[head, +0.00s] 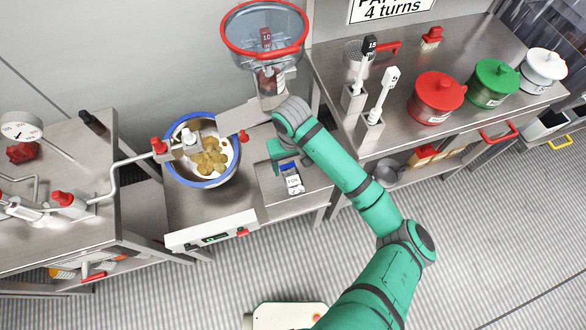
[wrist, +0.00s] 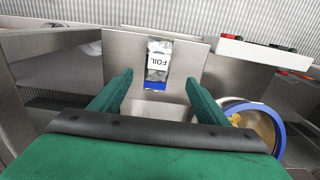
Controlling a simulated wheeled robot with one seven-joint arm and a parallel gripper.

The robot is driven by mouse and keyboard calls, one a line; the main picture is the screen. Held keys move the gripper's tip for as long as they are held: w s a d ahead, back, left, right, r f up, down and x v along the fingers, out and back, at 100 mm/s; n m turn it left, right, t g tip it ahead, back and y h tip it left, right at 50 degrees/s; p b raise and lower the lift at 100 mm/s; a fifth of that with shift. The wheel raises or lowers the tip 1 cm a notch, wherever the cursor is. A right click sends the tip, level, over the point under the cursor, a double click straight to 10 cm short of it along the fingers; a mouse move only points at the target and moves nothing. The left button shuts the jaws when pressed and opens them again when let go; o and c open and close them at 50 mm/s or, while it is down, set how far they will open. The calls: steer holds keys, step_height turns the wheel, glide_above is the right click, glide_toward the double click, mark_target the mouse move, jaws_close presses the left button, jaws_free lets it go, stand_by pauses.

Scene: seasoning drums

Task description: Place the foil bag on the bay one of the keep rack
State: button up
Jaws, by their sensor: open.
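The foil bag (head: 292,180) is a small silver packet with a blue end and a FOIL label. It lies on the steel surface to the right of the blue-rimmed bowl. In the wrist view the foil bag (wrist: 159,62) shows straight ahead, beyond and between the two green fingers. My gripper (wrist: 159,80) is open and empty. In the head view my gripper (head: 279,152) is just behind the bag, partly hidden by my wrist. I cannot make out a keep rack or a numbered bay in either view.
A blue-rimmed bowl (head: 174,176) with yellowish pieces stands left of the bag. A clear red-rimmed hopper (head: 262,48) is behind. Red (head: 436,100), green (head: 491,85) and white (head: 543,70) lidded pots stand on the right counter.

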glide_above(293, 179)
step_height(293, 179, down, 6)
steer(key=shift+w+a+r, duration=0.1)
steer(key=shift+w+r, duration=0.05)
steer(key=shift+r, duration=0.1)
steer(key=shift+f, duration=2.6)
steer(key=shift+c, duration=0.4)
steer(key=c, duration=0.7)
